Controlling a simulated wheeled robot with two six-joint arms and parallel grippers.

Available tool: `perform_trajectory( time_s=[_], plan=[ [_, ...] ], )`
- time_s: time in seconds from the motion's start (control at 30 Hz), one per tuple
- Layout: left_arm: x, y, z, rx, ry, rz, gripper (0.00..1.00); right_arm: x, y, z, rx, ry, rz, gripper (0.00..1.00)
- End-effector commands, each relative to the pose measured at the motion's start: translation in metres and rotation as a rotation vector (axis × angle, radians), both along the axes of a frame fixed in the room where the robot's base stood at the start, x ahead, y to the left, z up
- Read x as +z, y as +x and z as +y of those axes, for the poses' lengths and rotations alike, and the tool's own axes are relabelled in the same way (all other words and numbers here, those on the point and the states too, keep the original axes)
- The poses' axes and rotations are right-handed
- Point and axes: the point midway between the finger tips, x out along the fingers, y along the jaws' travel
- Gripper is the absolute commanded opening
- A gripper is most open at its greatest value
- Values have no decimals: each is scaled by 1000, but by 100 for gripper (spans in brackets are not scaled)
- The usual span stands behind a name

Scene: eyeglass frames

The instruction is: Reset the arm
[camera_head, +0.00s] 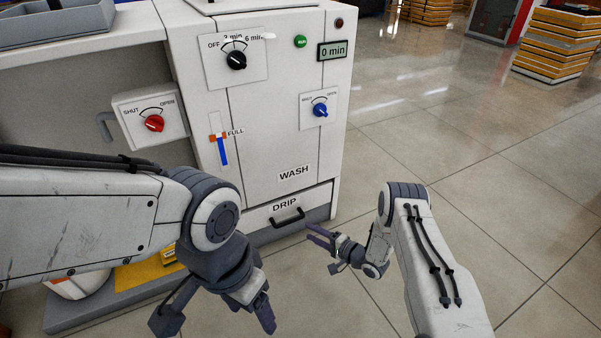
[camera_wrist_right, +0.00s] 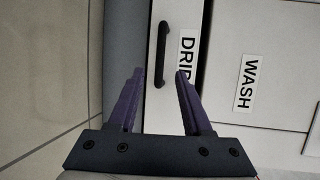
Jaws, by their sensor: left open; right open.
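My left gripper (camera_head: 267,312) hangs low at the left, its fingers pointing down in front of the machine's base; it holds nothing that I can see. My right gripper (camera_head: 314,238) is open and empty, pointing left toward the drip drawer (camera_head: 259,219). In the right wrist view its two purple fingers (camera_wrist_right: 158,76) are spread apart. The drawer's black handle (camera_wrist_right: 162,54) lies beyond and between the fingertips in that view. In the head view the handle (camera_head: 287,217) is a little left of the right fingers, apart from them.
The white washing machine (camera_head: 262,140) carries a black timer knob (camera_head: 236,60), a red valve knob (camera_head: 154,123), a blue valve knob (camera_head: 320,110), a green button (camera_head: 300,41) and a display reading 0 min (camera_head: 333,50). Tiled floor (camera_head: 450,130) is open to the right. Stacked crates (camera_head: 556,45) stand far back.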

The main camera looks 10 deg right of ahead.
Motion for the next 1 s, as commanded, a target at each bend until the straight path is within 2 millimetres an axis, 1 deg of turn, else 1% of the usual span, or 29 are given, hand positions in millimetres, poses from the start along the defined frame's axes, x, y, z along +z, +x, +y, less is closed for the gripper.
perform_trajectory(
  time_s=[0.07, 0.13, 0.17, 0.27, 0.37, 0.4, 0.43, 0.47, 0.5, 0.57, 0.6, 0.67, 0.7, 0.77, 0.8, 0.87, 0.9, 0.97, 1.0],
  plan=[
    [0, 0, 0, 0, 0, 0, 70, 1, 1, 0, 0, -2, -1, 50],
    [2, 0, 0, 0, 0, 0, 70, 7, 4, 2, 3, -23, -7, 50],
    [4, 0, 0, 0, 0, 0, 70, 12, 8, 4, 5, -42, -11, 50],
    [13, 0, 0, 0, 0, 0, 70, 38, 25, 12, 13, -163, -32, 50],
    [26, 0, 0, 0, 0, 0, 70, 79, 45, 25, 28, -353, -58, 50],
    [31, 0, 0, 0, 0, 0, 70, 98, 51, 31, 38, -438, -66, 50],
    [35, 0, 0, 0, 0, 0, 70, 113, 54, 35, 46, -501, -72, 50],
    [38, 0, 0, 0, 0, 0, 70, 127, 56, 40, 54, -561, -77, 50],
    [43, 0, 0, 0, 0, 0, 70, 146, 57, 45, 68, -640, -80, 50],
    [50, 0, 0, 0, 0, 0, 70, 176, 53, 54, 93, -751, -83, 50],
    [55, 0, 0, 0, 0, 0, 70, 196, 49, 59, 112, -822, -83, 50],
    [62, 0, 0, 0, 0, 0, 70, 225, 38, 67, 145, -922, -80, 50],
    [67, 0, 0, 0, 0, 0, 70, 245, 28, 72, 171, -984, -75, 50],
    [74, 0, 0, 0, 0, 0, 70, 273, 9, 78, 216, -1072, -66, 50],
    [79, 0, 0, 0, 0, 0, 70, 292, -5, 82, 249, -1126, -60, 50],
    [86, 0, 0, 0, 0, 0, 70, 318, -31, 87, 307, -1199, -45, 50],
    [91, 0, 0, 0, 0, 0, 70, 335, -50, 90, 349, -1245, -37, 50],
    [98, 0, 0, 0, 0, 0, 70, 359, -81, 92, 420, -1304, -22, 50],
    [103, 0, 0, 0, 0, 0, 70, 374, -103, 93, 473, -1338, -12, 50]
  ],
)
